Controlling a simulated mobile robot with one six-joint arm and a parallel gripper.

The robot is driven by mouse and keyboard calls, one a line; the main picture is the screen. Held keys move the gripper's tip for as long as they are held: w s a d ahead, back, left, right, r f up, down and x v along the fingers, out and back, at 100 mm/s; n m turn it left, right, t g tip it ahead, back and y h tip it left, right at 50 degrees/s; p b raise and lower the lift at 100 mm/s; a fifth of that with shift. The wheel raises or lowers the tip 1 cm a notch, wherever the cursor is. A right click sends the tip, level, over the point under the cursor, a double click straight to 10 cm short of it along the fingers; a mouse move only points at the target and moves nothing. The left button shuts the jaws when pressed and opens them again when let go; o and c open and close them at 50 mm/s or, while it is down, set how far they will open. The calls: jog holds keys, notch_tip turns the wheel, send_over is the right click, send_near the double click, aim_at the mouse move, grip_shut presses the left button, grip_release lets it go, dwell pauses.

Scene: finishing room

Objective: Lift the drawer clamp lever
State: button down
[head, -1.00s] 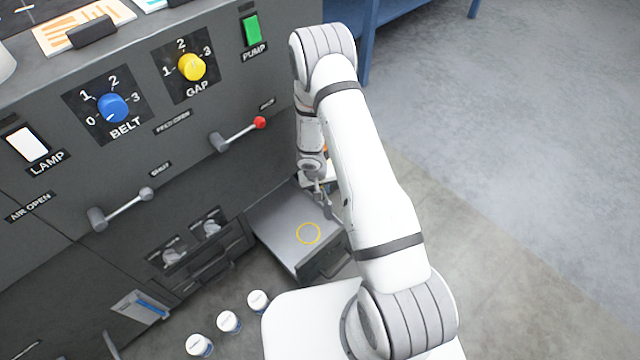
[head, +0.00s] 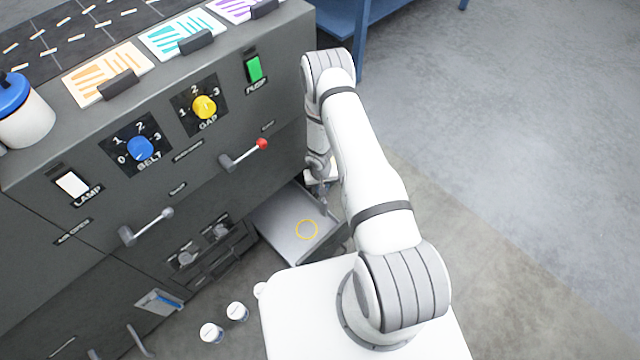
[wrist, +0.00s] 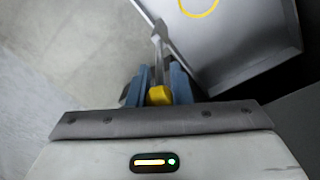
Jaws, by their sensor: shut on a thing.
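The drawer clamp lever (wrist: 158,95) shows in the wrist view as a grey bar with a yellow end. Its yellow end lies between the blue fingers of my gripper (wrist: 160,82), which is shut on it. The grey bar runs from the fingers up to the drawer's edge. The open drawer (wrist: 232,50) is a shallow grey tray with a yellow ring (wrist: 199,4) on its floor. In the head view the drawer (head: 283,222) stands out from the cabinet's lower right, and my gripper (head: 324,203) is at its right side. My arm partly hides that side.
The grey cabinet (head: 225,75) carries dials, switches and two levers, one red-tipped (head: 245,155) and one grey-tipped (head: 147,226). White bottles (head: 237,311) stand low in front of it. A blue table (head: 350,25) is behind. The floor to the right is clear.

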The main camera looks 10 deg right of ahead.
jog(key=shift+w+r, duration=0.15)
jog(key=shift+w, duration=0.05)
jog(key=c, duration=1.6)
grip_release()
jog(key=shift+c, duration=0.2)
jog(key=o, duration=0.3)
jog(key=shift+s, duration=0.15)
jog(key=r, duration=0.7)
jog(key=shift+s+a+r+p, duration=0.15)
jog(key=shift+a+r+p, duration=0.05)
jog(key=shift+r+p, duration=0.2)
